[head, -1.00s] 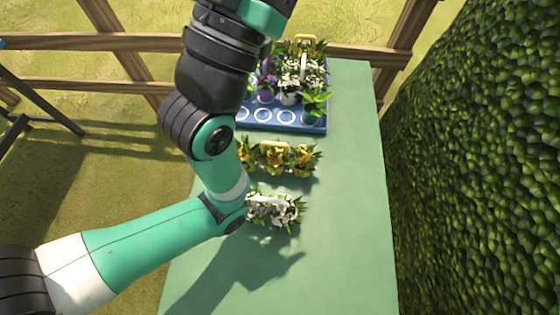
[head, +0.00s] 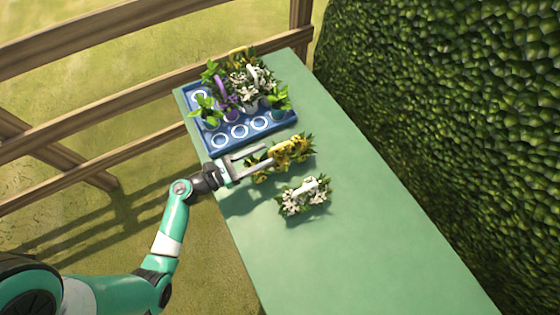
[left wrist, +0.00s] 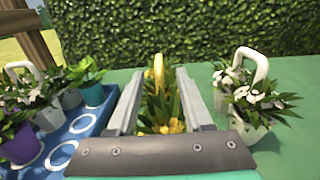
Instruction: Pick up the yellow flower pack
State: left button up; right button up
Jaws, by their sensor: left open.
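The yellow flower pack (head: 281,157) sits on the green table between the blue tray and a white flower pack. It has yellow blooms, green leaves and a yellow handle. My left gripper (head: 268,156) is open at the pack's left end, its fingers pointing toward it. In the left wrist view the yellow flower pack (left wrist: 158,105) shows between the two fingers (left wrist: 158,95), its yellow handle (left wrist: 158,72) upright. The lower part of the pack is hidden behind the gripper's body. My right gripper does not show.
The blue tray (head: 211,142) holds several potted plants and has empty round slots along its front. The white flower pack (head: 304,196) stands close to the yellow one. The green table (head: 370,240) is clear toward the front right. A hedge (head: 440,110) borders its right side.

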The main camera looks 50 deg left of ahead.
aim_at(274, 148)
pick_arm(q)
jog(key=x, duration=0.4)
jog(key=shift+w, duration=0.25)
jog(key=b+x, duration=0.1)
jog(key=x, duration=0.4)
jog(key=shift+w+b, duration=0.1)
jog(key=shift+b, duration=0.3)
grip_shut()
jog(key=shift+r, duration=0.1)
dwell(0.5)
